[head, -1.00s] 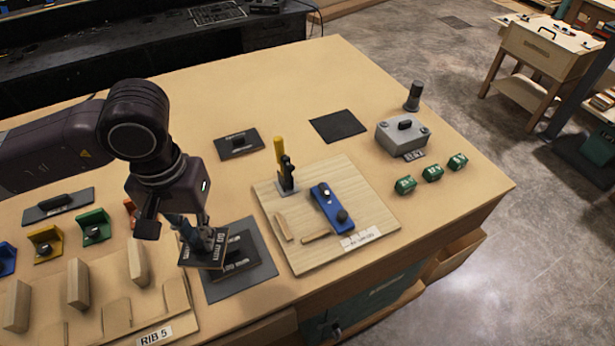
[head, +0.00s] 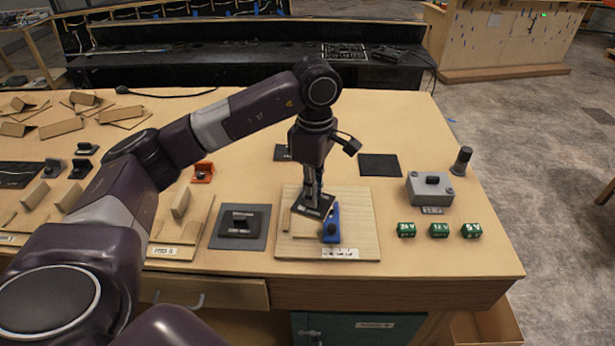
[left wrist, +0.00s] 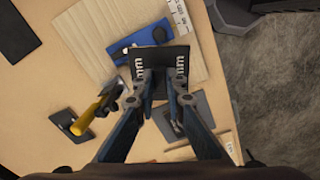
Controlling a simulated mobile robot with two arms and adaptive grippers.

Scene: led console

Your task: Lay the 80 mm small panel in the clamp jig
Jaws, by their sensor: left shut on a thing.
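My left gripper (head: 313,193) is shut on a small black panel (head: 314,208) with white lettering. In the left wrist view the two fingers (left wrist: 160,86) pinch the panel (left wrist: 165,62); "mm" is readable, the number is not clear. The panel is over the clamp jig, a pale wooden board (head: 362,212), and partly covers its blue block (head: 331,229); contact cannot be told. My right gripper is not in view.
Another black panel (head: 241,222) lies on a dark mat (head: 216,241) left of the jig. Right of the jig are a grey box (head: 421,188), green blocks (head: 439,230) and a grey post (head: 461,160). An empty dark mat (head: 380,165) lies behind.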

